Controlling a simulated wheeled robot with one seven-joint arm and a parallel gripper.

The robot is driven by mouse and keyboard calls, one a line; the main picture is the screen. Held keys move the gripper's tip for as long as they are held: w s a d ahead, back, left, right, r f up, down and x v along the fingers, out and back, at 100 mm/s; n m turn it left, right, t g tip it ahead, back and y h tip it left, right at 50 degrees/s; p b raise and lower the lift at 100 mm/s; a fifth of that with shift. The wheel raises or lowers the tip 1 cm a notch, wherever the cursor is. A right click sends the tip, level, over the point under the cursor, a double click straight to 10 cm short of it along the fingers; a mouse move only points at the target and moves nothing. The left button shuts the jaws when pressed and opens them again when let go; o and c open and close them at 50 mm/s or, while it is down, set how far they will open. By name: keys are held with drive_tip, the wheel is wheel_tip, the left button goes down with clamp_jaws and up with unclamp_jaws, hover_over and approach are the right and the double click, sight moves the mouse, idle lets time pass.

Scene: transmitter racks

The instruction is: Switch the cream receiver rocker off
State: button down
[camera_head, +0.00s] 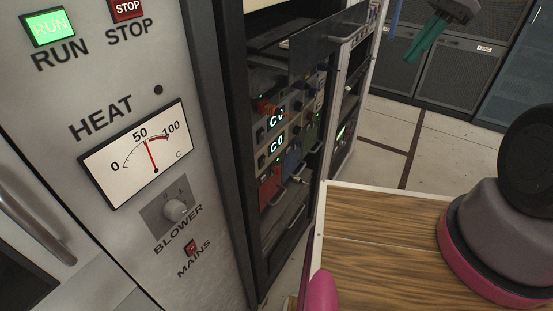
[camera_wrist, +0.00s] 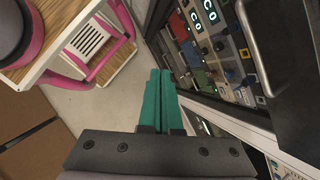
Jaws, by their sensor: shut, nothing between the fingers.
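A rack (camera_head: 247,150) in the middle of the head view holds small units in cream, red, blue and green, with lit displays. The cream receiver (camera_head: 286,133) appears to be among the cream panels there; its rocker is too small to make out. These units also show at the top right of the wrist view, with a cream panel (camera_wrist: 207,32) beside the displays. My gripper (camera_head: 418,57), with teal fingers, is at the top of the head view, right of the rack and apart from it. In the wrist view its fingers (camera_wrist: 161,73) are together and empty.
A grey cabinet (camera_head: 120,235) with a heat meter (camera_head: 137,155) and blower knob (camera_head: 176,210) stands at the left. A dark panel with a handle (camera_head: 328,42) juts out above the units. Bare floor (camera_head: 385,135) lies right of the rack; grey cabinets (camera_head: 460,70) stand behind.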

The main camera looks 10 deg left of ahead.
drive_tip(key=s+a+f+m+g+y, duration=0.1)
drive_tip(key=a+f+m+y, duration=0.3)
drive_tip(key=f, duration=0.6)
drive_tip(key=s+a+f+m+g+y, duration=0.1)
drive_tip(key=a+f+m+g+y, duration=0.2)
drive_tip(key=a+f+m, duration=0.3)
drive_tip(key=s+a+f+m+g+y, duration=0.1)
drive_tip(key=a+f+m+y, duration=0.3)
drive_tip(key=f+m, duration=0.5)
wheel_tip(320, 180, down, 7)
drive_tip(key=shift+a+r+m+g+y, duration=0.1)
drive_tip(key=shift+a+m+g+y, duration=0.25)
drive_tip(key=shift+a+g, duration=0.2)
approach(263, 163)
drive_tip(key=s+a+r, duration=0.1)
drive_tip(key=s+a, duration=0.3)
drive_tip(key=shift+w+a+r, duration=0.1)
drive_tip(key=shift+w+a, duration=0.05)
drive_tip(key=shift+a, duration=0.2)
drive_tip(key=shift+w+a+r, duration=0.15)
drive_tip(key=shift+w+a, duration=0.05)
drive_tip(key=shift+a, duration=0.2)
